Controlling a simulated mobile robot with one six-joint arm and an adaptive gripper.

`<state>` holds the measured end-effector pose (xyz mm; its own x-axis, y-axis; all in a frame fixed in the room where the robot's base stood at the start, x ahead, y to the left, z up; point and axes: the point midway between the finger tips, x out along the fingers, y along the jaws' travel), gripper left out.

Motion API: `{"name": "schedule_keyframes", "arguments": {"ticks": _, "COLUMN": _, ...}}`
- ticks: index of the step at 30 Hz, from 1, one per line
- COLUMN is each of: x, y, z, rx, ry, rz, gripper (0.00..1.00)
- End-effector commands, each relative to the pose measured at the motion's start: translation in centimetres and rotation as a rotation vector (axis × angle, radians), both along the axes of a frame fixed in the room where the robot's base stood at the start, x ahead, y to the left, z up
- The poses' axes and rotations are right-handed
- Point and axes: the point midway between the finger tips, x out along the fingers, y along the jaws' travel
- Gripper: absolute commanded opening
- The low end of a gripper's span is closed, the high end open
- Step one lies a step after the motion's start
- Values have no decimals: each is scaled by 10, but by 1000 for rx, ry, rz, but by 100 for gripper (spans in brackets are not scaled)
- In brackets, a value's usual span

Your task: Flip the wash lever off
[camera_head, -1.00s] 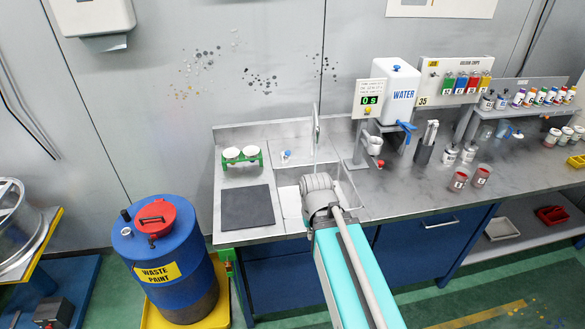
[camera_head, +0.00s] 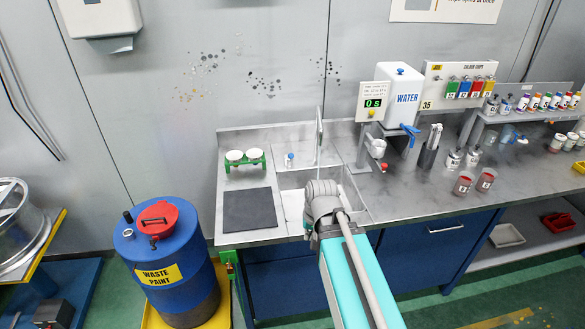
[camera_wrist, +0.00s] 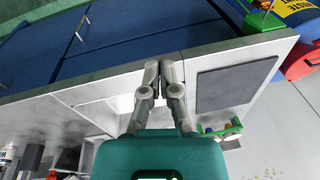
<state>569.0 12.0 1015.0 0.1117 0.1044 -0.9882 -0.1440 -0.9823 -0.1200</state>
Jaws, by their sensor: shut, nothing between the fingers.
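A small blue-topped fitting (camera_head: 289,159) stands on the steel counter behind the sink (camera_head: 360,212); it may be the wash lever, but it is too small to tell its setting. A thin upright panel or pipe (camera_head: 319,135) rises beside it. My arm reaches over the sink's front edge, and its wrist hides part of the basin. My gripper (camera_wrist: 161,72) shows in the wrist view, its two grey fingers shut with nothing between them, over the sink area. The fingertips are hidden in the head view, and the lever is not clear in the wrist view.
A dark mat (camera_head: 249,209) and a green holder with white cups (camera_head: 245,158) lie left of the sink. A water tank (camera_head: 403,95) with a blue tap (camera_head: 410,132) stands at right. A blue waste paint drum (camera_head: 168,262) stands at front left.

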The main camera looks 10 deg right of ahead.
Motion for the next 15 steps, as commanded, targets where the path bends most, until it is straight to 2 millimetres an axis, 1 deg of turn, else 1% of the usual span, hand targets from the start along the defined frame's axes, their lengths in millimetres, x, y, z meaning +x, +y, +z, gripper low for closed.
{"name": "schedule_keyframes", "arguments": {"ticks": 1, "x": 13, "y": 5, "z": -14, "rx": 38, "ry": -30, "rz": -47, "gripper": 0}}
{"name": "schedule_keyframes", "arguments": {"ticks": 5, "x": 45, "y": 20, "z": -31, "rx": 177, "ry": -117, "rz": -210, "gripper": 0}}
{"name": "schedule_keyframes", "arguments": {"ticks": 6, "x": 57, "y": 25, "z": -35, "rx": 227, "ry": -143, "rz": -267, "gripper": 0}}
{"name": "schedule_keyframes", "arguments": {"ticks": 10, "x": 94, "y": 38, "z": -46, "rx": 408, "ry": -218, "rz": -469, "gripper": 0}}
{"name": "schedule_keyframes", "arguments": {"ticks": 15, "x": 140, "y": 46, "z": -52, "rx": 669, "ry": -279, "rz": -740, "gripper": 0}}
